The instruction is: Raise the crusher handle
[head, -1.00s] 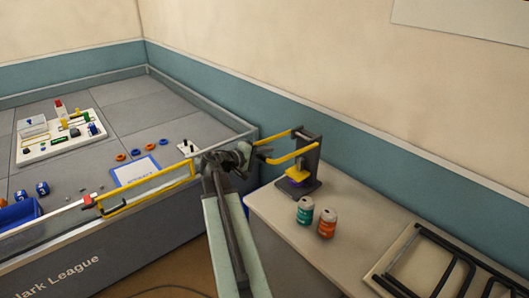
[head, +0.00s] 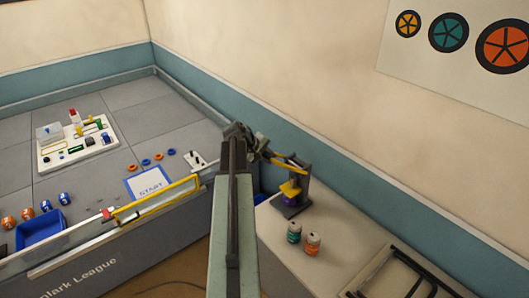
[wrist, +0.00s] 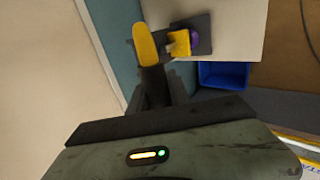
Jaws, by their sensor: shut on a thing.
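The crusher is a dark grey upright frame (head: 304,183) on a base, standing at the back of the grey cabinet top. Its yellow handle (head: 289,162) slopes up to the left from the frame's top. A yellow press block (head: 291,189) sits lower, with a purple piece (head: 291,200) under it. My gripper (head: 266,151) is at the handle's raised outer end, shut on it. In the wrist view the handle (wrist: 145,42) extends beyond my dark jaws (wrist: 154,82), and the press block (wrist: 179,43) and purple piece (wrist: 195,40) show beside it. The exact grip contact is hidden.
A teal can (head: 294,232) and an orange can (head: 312,244) stand in front of the crusher. A black rack (head: 400,280) lies at the right. The wall (head: 330,190) is close behind. The game table (head: 110,180) with its yellow rail (head: 158,200) is left. A blue bin (wrist: 224,75) shows below the cabinet.

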